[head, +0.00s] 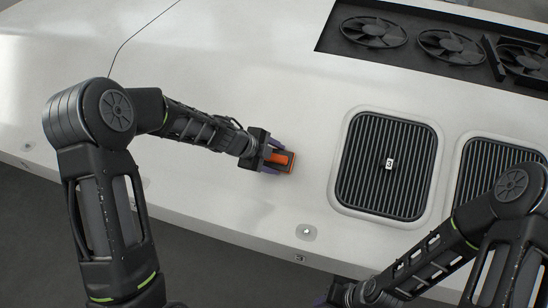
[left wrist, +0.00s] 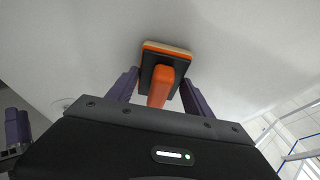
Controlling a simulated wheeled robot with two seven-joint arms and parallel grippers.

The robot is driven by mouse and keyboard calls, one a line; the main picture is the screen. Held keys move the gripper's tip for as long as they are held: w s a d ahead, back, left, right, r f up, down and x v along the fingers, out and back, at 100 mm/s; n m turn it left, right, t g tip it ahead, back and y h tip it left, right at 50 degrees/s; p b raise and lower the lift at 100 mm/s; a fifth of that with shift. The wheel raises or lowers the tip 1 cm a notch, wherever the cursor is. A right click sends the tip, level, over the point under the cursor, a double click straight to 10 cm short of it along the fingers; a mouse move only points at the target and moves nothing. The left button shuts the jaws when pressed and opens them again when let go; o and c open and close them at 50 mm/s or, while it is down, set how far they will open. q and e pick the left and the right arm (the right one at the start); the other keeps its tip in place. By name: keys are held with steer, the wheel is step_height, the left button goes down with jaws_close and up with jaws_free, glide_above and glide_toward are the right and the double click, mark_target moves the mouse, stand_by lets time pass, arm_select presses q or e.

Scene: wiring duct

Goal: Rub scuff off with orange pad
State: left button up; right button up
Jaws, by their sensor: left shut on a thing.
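The orange pad (head: 283,160) has an orange handle, a dark backing and a pale layer on its far side. My left gripper (head: 274,160) is shut on its handle. In the left wrist view the pad (left wrist: 163,75) sits between the two purple fingers, against or very close to the white surface (left wrist: 75,45); I cannot tell if it touches. I cannot make out a distinct scuff; the pad and gripper may cover it. My right gripper (head: 325,299) is partly in view at the bottom edge, its fingertips mostly hidden or cut off.
A black ribbed vent (head: 365,170) with a label 3 lies right of the pad, with a second vent (head: 492,165) beyond. A recess with dark fans (head: 375,32) is at the upper right. A small round fitting (head: 306,232) sits near the front edge. White panel left of the vents is mostly clear.

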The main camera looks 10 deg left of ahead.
arm_select(q)
steer(key=shift+w+f, duration=0.1)
steer(key=shift+f, duration=0.05)
steer(key=shift+a, duration=0.1)
steer(key=shift+a+p, duration=0.5)
steer(key=shift+a, duration=1.15)
steer(key=shift+d, duration=0.15)
steer(key=shift+d+p, duration=0.3)
steer(key=shift+d, duration=1.3)
